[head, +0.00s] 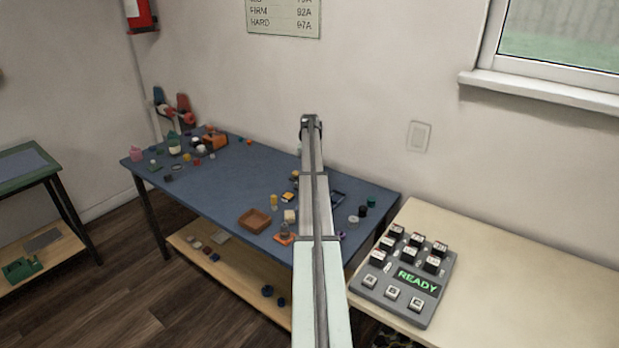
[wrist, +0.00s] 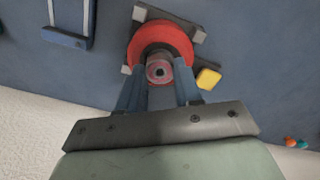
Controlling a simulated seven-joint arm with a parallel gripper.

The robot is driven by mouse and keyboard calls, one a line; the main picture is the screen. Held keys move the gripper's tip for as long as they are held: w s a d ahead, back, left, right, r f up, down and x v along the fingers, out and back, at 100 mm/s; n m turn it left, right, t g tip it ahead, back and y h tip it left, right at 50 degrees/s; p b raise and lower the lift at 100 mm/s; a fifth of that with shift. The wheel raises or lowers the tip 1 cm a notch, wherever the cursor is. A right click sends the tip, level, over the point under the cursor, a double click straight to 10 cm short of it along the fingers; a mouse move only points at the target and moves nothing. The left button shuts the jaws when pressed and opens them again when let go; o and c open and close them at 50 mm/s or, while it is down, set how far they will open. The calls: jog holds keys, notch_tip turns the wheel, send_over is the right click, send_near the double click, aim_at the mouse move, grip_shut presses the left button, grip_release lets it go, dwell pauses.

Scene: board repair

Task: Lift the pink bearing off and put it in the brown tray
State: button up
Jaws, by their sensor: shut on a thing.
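In the wrist view my gripper (wrist: 160,80) has its two blue-grey fingers shut on a small round bearing (wrist: 158,70) with a pinkish ring and a dark centre. The bearing lies in line with the middle of a red wheel (wrist: 176,33). I cannot tell whether it is still seated in the wheel or just above it. The brown tray (head: 254,220) lies near the front edge of the blue table in the head view and looks empty. In the head view my arm hides the gripper, and I cannot make out the bearing there.
Blue table (head: 210,188) carries several small parts on the right and a crowded group at the far left. A yellow block (wrist: 208,78) is close to the wheel. A grey button panel (head: 405,275) stands on the pale bench at right. The table left of the tray is clear.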

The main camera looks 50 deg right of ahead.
jog(key=shift+r, duration=2.3)
jog(key=shift+r, duration=0.2)
jog(key=w+a+n, duration=0.1)
jog(key=w+a, duration=0.6)
jog(key=m, duration=0.1)
send_over(255, 224)
jog(key=f, duration=0.1)
jog(key=shift+f, duration=4.85)
jog(key=shift+f, duration=0.1)
